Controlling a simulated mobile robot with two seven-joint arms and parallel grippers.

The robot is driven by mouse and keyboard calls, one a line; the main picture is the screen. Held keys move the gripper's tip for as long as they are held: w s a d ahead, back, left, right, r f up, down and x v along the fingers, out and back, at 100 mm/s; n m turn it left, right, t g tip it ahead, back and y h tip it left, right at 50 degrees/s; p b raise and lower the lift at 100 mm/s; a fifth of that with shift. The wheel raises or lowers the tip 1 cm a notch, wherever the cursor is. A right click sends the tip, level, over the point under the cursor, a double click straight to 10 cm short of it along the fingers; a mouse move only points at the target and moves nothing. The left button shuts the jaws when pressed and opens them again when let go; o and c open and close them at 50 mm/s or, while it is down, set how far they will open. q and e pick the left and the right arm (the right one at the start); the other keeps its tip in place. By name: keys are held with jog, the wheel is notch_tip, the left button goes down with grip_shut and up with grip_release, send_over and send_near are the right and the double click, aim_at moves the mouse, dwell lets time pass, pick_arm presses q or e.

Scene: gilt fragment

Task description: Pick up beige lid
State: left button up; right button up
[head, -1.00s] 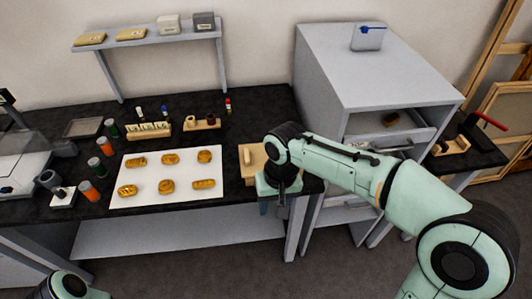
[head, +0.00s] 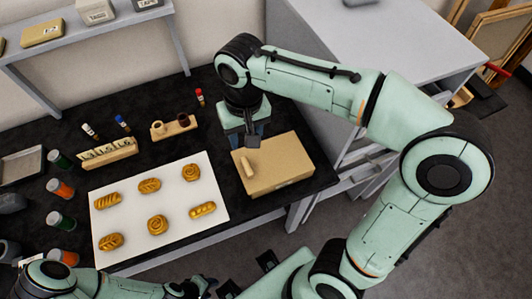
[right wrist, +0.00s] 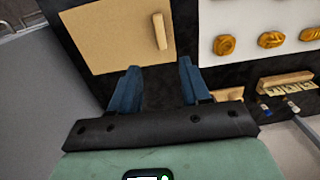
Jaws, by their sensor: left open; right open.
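The beige lid (head: 285,170) is a flat square with a small bar handle (head: 249,166) near its left edge. It lies on the black table's right end, on top of what looks like a box. In the right wrist view the lid (right wrist: 105,38) is beyond the fingertips, its handle (right wrist: 159,31) standing roughly in line with the gap. My right gripper (right wrist: 157,84) is open and empty, at the lid's back left edge; the arm partly covers it in the head view. My left gripper (head: 207,287) is open at the bottom edge, away from the lid.
A white board (head: 170,190) with several pastries lies left of the lid. A wooden holder (head: 174,127) and a lettered block (head: 108,153) stand behind it. A grey cabinet (head: 370,50) stands right of the table. A shelf (head: 90,37) is at the back left.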

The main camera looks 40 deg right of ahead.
send_over(246, 163)
jog(key=f, duration=0.5)
jog(key=shift+s+d+b, duration=0.15)
jog(key=shift+d+b, duration=0.1)
jog(key=shift+b, duration=0.1)
jog(key=shift+w+a+f, duration=0.15)
jog(key=shift+f, duration=1.45)
jog(key=shift+w+a+f, duration=0.1)
jog(key=shift+f, duration=1.45)
grip_shut()
